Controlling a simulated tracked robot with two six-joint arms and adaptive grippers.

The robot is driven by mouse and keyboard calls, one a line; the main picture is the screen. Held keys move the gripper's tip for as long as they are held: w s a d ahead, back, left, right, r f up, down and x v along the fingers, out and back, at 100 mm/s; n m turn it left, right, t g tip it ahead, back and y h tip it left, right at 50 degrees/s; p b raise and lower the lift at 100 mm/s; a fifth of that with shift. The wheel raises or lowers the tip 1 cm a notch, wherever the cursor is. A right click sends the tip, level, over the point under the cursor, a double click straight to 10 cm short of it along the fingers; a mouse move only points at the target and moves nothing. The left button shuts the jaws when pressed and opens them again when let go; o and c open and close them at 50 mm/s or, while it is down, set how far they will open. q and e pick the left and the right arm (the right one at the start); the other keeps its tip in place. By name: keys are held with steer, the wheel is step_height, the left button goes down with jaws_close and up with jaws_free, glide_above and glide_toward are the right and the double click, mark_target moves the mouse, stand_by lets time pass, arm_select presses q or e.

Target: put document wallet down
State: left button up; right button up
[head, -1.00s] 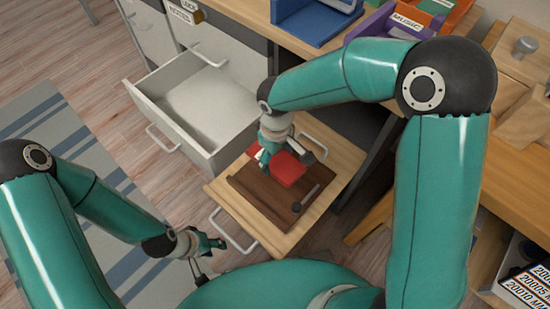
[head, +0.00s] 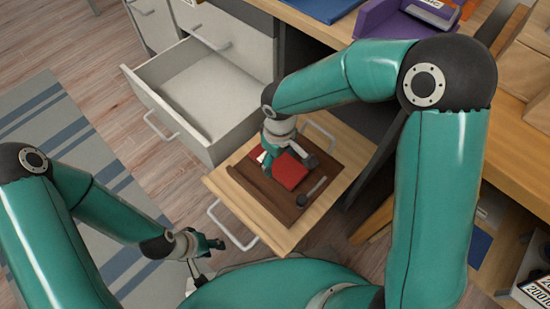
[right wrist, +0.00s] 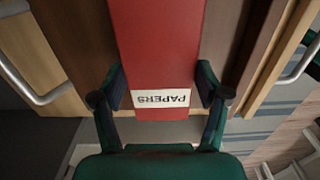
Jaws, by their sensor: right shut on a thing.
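The document wallet (head: 291,171) is red, with a white PAPERS label that shows in the right wrist view (right wrist: 160,98). My right gripper (head: 285,154) is shut on it, with a finger at each side edge in the right wrist view (right wrist: 160,88). The wallet is over the dark brown tray (head: 272,197); I cannot tell whether it touches it. My left gripper (head: 210,244) is low at the left, away from the wallet, and its jaws are too small to judge.
The tray lies on a light wooden top (head: 237,208) with metal handles. A dark-ended stick (head: 316,189) lies on the tray beside the wallet. An open, empty-looking white drawer (head: 200,95) is behind left. A desk with a purple holder (head: 385,20) is behind.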

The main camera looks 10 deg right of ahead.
steer(key=shift+f+b, duration=0.4)
steer(key=shift+f, duration=0.15)
stand_by(0.4)
steer(key=o, duration=1.4)
